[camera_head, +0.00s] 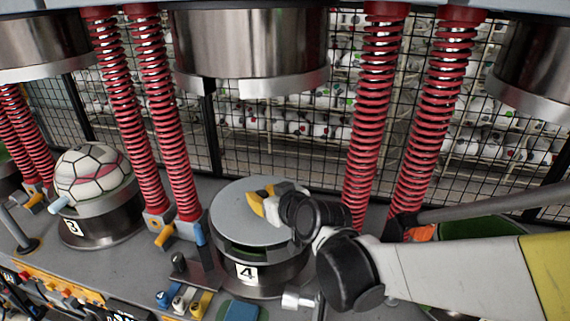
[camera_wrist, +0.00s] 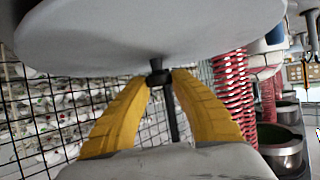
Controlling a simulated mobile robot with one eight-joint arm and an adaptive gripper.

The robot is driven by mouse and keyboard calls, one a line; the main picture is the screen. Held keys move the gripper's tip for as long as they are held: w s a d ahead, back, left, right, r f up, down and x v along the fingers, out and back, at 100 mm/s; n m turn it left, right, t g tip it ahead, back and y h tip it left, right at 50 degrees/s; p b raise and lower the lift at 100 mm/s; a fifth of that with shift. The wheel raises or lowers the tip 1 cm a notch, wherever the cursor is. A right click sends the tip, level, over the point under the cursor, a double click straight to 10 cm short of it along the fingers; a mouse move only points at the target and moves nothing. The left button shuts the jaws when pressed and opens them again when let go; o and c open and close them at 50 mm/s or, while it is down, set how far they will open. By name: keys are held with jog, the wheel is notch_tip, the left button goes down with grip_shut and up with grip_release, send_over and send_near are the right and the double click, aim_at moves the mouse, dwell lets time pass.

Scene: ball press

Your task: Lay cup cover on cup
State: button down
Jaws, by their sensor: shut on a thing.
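The cup cover (camera_head: 235,217) is a flat grey disc with a small dark knob on it. It is over the dark metal cup labelled 4 (camera_head: 285,273), with a dark gap showing between disc and cup along the near side. Whether the cover touches the cup anywhere is unclear. My gripper (camera_head: 262,198) has its yellow fingers shut on the cover's knob. In the wrist view the cover (camera_wrist: 150,35) fills the top, and my gripper (camera_wrist: 160,78) pinches the black knob (camera_wrist: 156,65). The cup's opening is mostly hidden by the cover.
A metal press cylinder (camera_head: 250,45) hangs above cup 4, between red springs (camera_head: 375,120). To the left, cup 3 (camera_head: 100,225) holds a white ball (camera_head: 93,173). Small levers and knobs (camera_head: 183,300) stand in front. A wire fence (camera_head: 270,130) is behind. Open cups (camera_wrist: 283,150) show in the wrist view.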

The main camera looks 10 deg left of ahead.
jog(key=shift+f+b, duration=0.35)
jog(key=shift+f, duration=0.1)
jog(key=c, duration=1.1)
grip_release()
jog(key=v, duration=1.2)
jog(key=shift+r, duration=0.1)
